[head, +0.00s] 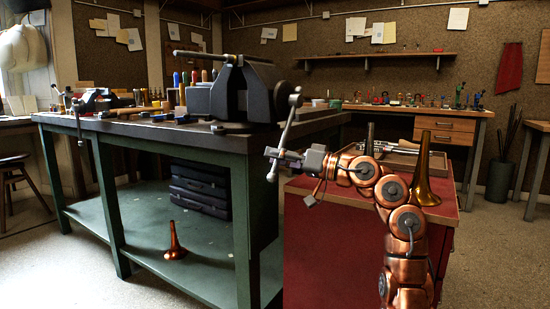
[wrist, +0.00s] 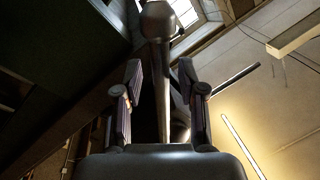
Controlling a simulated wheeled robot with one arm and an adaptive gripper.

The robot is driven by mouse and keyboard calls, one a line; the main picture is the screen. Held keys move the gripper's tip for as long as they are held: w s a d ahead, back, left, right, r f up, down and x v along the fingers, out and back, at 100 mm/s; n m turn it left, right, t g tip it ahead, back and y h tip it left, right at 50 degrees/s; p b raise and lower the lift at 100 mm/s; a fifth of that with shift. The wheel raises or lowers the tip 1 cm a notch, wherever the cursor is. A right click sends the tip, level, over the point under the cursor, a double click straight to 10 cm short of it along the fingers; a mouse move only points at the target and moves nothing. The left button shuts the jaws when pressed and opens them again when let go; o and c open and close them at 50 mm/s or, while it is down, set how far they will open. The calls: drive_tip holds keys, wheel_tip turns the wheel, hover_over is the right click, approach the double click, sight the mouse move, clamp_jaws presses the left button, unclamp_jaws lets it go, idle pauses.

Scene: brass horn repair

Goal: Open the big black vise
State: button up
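The big black vise (head: 245,92) stands on the near right corner of the green workbench. Its grey handle bar (head: 285,132) hangs at a steep tilt on the vise's right side, with a knob at each end. My gripper (head: 272,156) is at the lower part of this bar. In the wrist view, the bar (wrist: 162,85) runs between the two fingers of my gripper (wrist: 160,78), with its knob beyond the fingertips. The fingers are open, with a gap on each side of the bar. The vise's jaws are seen from the side, so their opening is unclear.
A long grey rod (head: 208,57) sticks out left from the vise's top. A red cabinet (head: 310,225) with a brass horn bell (head: 424,178) stands beneath and beside my arm. The workbench (head: 150,128) carries several tools; its lower shelf holds black cases (head: 200,190).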

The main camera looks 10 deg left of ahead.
drive_tip(key=shift+s+d, duration=0.1)
drive_tip(key=shift+d, duration=0.05)
drive_tip(key=v, duration=0.7)
idle(1.0)
drive_tip(key=shift+d, duration=0.1)
